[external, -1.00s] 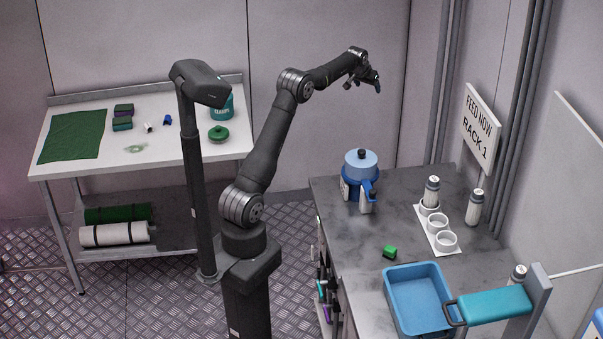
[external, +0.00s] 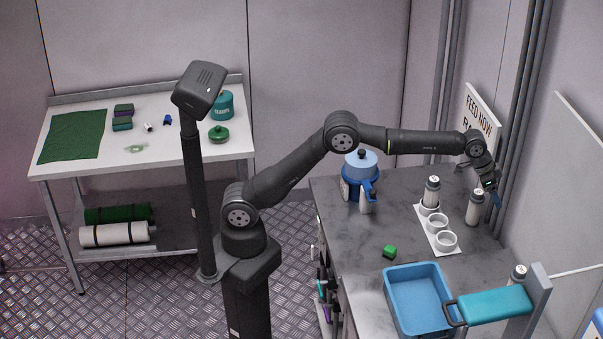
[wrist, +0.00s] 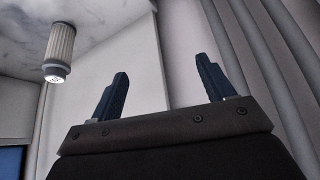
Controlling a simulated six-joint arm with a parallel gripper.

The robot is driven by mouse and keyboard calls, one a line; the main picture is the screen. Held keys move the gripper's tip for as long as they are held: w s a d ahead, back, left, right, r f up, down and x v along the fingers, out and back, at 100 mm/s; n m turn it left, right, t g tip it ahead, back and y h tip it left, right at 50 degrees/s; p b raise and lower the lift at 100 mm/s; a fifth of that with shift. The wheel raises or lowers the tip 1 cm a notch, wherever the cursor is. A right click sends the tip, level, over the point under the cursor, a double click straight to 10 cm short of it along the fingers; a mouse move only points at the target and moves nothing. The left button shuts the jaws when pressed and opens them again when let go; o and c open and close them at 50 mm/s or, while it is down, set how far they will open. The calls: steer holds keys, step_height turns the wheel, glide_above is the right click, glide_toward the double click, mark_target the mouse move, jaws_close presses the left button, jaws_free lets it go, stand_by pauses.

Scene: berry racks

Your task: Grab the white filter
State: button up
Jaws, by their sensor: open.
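One filter (external: 431,192) stands in the rear ring of a white three-ring holder (external: 423,213). A second filter (external: 473,208) stands on the dark counter to its right, near the wall. A third filter (external: 518,275) is farther front, partly hidden behind a teal-topped object. My gripper (external: 495,198) is above the counter by the wall, just right of the second filter. In the wrist view my gripper (wrist: 160,64) is open and empty. A filter (wrist: 60,52) shows at upper left there, apart from the fingers; which one, I cannot tell.
The wall, vertical pipes (external: 528,100) and the sign (external: 483,100) are close to my gripper.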

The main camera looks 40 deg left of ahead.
steer(key=s+d+m+g, duration=0.15)
steer(key=s+d, duration=0.35)
steer(key=s, duration=0.5)
steer(key=s+d+m, duration=0.2)
steer(key=s+d, duration=0.2)
steer(key=s, duration=0.6)
glide_toward(513, 273)
steer(key=shift+h, duration=0.3)
steer(key=x, duration=0.6)
steer(key=shift+a+f, duration=0.25)
steer(key=shift+a, duration=0.05)
steer(key=shift+x, duration=3.3)
steer(key=shift+d, duration=0.1)
steer(key=c, duration=1)
steer(key=shift+r, duration=0.15)
